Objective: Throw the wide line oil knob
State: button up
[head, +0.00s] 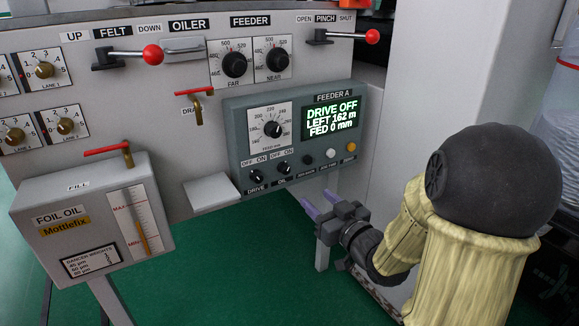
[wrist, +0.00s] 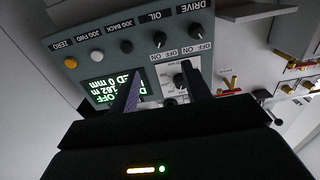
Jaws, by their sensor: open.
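The oil knob (head: 283,167) is a small black rotary knob under an OFF/ON label on the grey Feeder A panel (head: 240,140). It sits just right of the matching drive knob (head: 257,178). In the wrist view, which is upside down, the oil knob (wrist: 159,39) and the drive knob (wrist: 193,28) lie beyond my fingertips. My gripper (head: 318,201) is open and empty, below and in front of the panel, apart from it. In the wrist view my gripper (wrist: 163,65) has its fingers spread toward the panel. The oil knob's pointer setting is too small to tell.
The display (head: 332,117) reads DRIVE OFF, LEFT 162 m, FED 0 mm. Jog and zero buttons (head: 331,153) lie right of the knobs. A flat grey ledge (head: 210,195) juts out lower left. The foil oil box (head: 95,225) stands further left. A white column (head: 420,90) rises right.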

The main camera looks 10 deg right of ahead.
aim_at(287, 172)
jog(key=p+x, duration=0.2)
jog(key=x, duration=1.2)
jog(key=shift+f, duration=0.1)
jog(key=c, duration=1)
